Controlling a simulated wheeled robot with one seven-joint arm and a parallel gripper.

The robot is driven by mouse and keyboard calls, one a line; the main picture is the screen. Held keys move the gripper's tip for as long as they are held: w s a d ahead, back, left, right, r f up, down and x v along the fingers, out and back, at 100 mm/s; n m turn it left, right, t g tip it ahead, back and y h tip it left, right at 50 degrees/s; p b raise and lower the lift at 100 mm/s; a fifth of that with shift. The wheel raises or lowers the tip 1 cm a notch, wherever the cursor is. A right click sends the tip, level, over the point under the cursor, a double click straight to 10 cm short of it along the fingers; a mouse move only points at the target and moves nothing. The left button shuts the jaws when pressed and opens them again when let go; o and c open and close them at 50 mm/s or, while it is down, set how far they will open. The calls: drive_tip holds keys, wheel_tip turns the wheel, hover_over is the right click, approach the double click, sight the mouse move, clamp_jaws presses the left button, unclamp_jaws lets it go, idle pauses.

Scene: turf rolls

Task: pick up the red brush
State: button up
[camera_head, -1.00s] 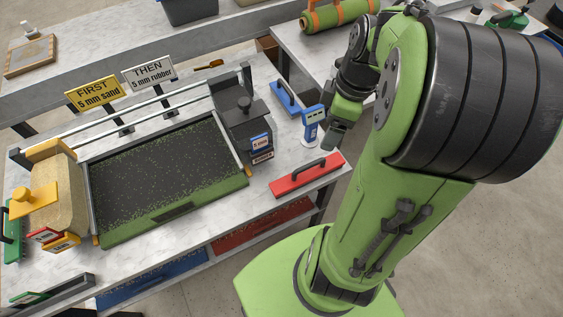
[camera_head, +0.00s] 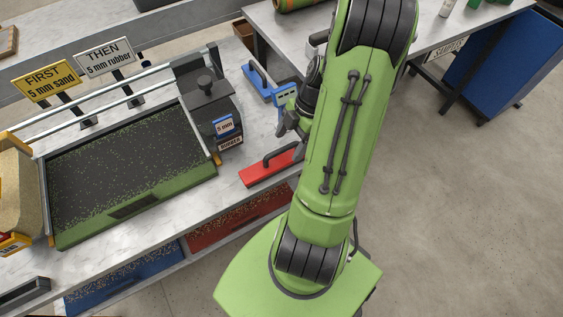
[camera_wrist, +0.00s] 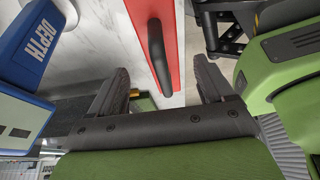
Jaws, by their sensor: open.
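The red brush (camera_head: 262,170) is a flat red block with a black arched handle, lying near the right end of the grey-topped bench. In the head view its right part is hidden behind my arm. In the wrist view the red brush (camera_wrist: 178,62) runs down from the top, with its black handle left of centre on it. My gripper (camera_wrist: 165,85) is open and empty, its two dark fingers on either side of the brush's lower part in that picture. In the head view my gripper (camera_head: 287,122) is above the bench, just beyond the brush; I cannot tell its exact height.
A blue depth gauge (camera_head: 286,98) stands close beside my gripper and shows large at left in the wrist view (camera_wrist: 30,45). A blue brush (camera_head: 257,80) lies behind it. A dark rubber hopper (camera_head: 210,110) and a turf tray (camera_head: 130,180) stand to the left.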

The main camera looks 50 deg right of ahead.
sight(282, 157)
drive_tip(key=b+x, duration=0.1)
drive_tip(key=x, duration=0.4)
drive_tip(key=shift+a+f+b, duration=0.1)
drive_tip(key=shift+f+b, duration=0.2)
drive_tip(key=shift+b, duration=0.05)
drive_tip(key=shift+c, duration=0.3)
drive_tip(key=shift+r, duration=0.15)
drive_tip(key=c, duration=1.2)
